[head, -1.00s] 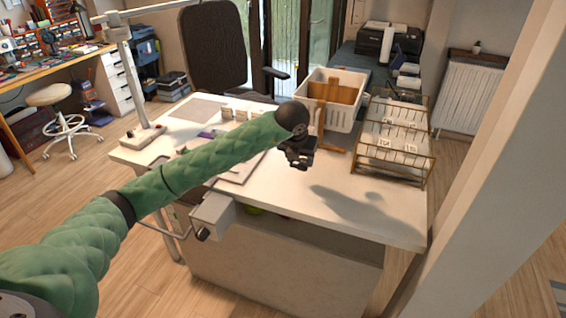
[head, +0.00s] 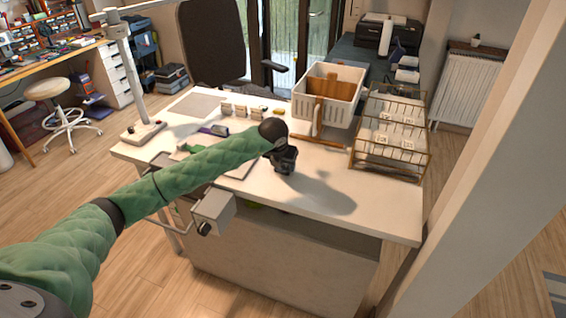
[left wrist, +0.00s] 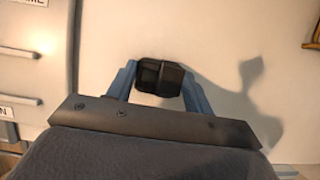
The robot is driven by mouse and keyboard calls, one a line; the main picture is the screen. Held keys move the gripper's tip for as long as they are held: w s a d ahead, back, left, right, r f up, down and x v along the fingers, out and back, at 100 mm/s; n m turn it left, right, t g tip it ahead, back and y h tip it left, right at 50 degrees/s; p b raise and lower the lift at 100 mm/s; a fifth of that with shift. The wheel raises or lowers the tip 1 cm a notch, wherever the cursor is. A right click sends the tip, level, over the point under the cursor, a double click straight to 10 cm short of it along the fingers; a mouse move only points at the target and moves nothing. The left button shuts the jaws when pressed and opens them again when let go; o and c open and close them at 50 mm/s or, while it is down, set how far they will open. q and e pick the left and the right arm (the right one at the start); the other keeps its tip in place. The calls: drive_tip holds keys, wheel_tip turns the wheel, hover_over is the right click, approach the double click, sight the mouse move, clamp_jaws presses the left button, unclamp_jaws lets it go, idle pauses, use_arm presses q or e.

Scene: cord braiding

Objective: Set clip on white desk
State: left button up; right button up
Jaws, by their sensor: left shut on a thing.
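The white desk (head: 368,210) fills the middle of the head view. My left gripper (head: 284,168) hangs over its front middle part, pointing down. In the left wrist view my left gripper (left wrist: 160,84) has its two blue-grey fingers shut on a small black block-like clip (left wrist: 160,77). Pale desk surface (left wrist: 215,35) lies below it, and the gripper's shadow falls to the right. In the head view the clip is hard to tell from the dark gripper. Whether it touches the desk is not clear. My right gripper is not in view.
A white bin (head: 327,92) with a wooden divider and a brass wire rack (head: 391,140) stand at the desk's back right. A lamp base (head: 143,132) stands at the left. A grey box (head: 213,211) juts from the front edge. The front right desktop is clear.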

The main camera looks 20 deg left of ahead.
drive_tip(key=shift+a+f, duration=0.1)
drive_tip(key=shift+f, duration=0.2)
use_arm(q)
drive_tip(key=shift+f, duration=0.1)
drive_tip(key=o, duration=0.9)
drive_tip(key=shift+o, duration=0.2)
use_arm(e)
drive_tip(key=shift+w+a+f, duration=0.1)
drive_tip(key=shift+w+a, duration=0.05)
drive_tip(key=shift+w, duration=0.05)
